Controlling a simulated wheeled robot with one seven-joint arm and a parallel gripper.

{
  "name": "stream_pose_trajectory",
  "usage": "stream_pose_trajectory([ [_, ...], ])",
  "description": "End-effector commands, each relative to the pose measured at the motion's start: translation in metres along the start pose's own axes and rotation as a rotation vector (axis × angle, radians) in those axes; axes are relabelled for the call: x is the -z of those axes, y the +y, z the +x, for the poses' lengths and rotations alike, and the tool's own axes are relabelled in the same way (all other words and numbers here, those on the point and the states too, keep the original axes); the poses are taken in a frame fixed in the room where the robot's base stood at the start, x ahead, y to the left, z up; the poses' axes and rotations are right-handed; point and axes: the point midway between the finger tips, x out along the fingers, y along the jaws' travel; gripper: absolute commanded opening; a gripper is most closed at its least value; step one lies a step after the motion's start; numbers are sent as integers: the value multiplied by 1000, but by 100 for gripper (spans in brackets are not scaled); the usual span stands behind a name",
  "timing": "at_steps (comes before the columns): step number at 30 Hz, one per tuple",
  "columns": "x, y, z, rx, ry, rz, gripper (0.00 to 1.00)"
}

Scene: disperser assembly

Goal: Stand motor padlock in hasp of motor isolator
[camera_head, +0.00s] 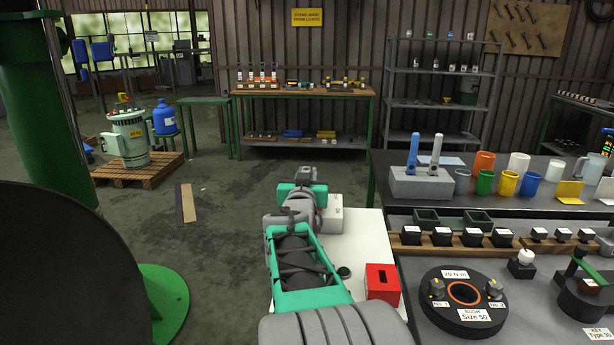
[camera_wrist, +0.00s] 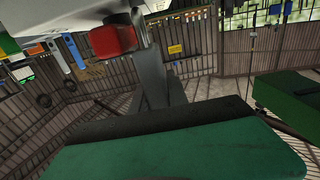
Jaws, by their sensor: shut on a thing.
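In the wrist view, a small red block, apparently the body of the padlock (camera_wrist: 113,41), is beside the tip of a dark grey finger of my gripper (camera_wrist: 144,32). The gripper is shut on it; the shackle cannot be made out. A pale surface (camera_wrist: 45,15) is close above the red block, and I cannot tell whether they touch. In the head view, a light grey box (camera_head: 333,217), possibly the motor isolator, stands by my arm's far end. My arm hides the fingers and padlock there. The hasp is not distinguishable.
A red box with a dark slot (camera_head: 382,284) sits on a white surface (camera_head: 362,245). The dark bench (camera_head: 545,220) at the right holds mugs and fixtures. A green motor (camera_head: 128,135) stands on a pallet (camera_head: 140,168) at the left. Floor between is mostly clear.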

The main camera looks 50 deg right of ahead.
Motion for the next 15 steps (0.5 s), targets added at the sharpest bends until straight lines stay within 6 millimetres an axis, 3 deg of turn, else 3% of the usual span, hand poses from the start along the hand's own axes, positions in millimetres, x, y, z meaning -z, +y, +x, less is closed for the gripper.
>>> stream_pose_trajectory([
  [15, -12, 0, 0, 0, 2, 0, 0],
])
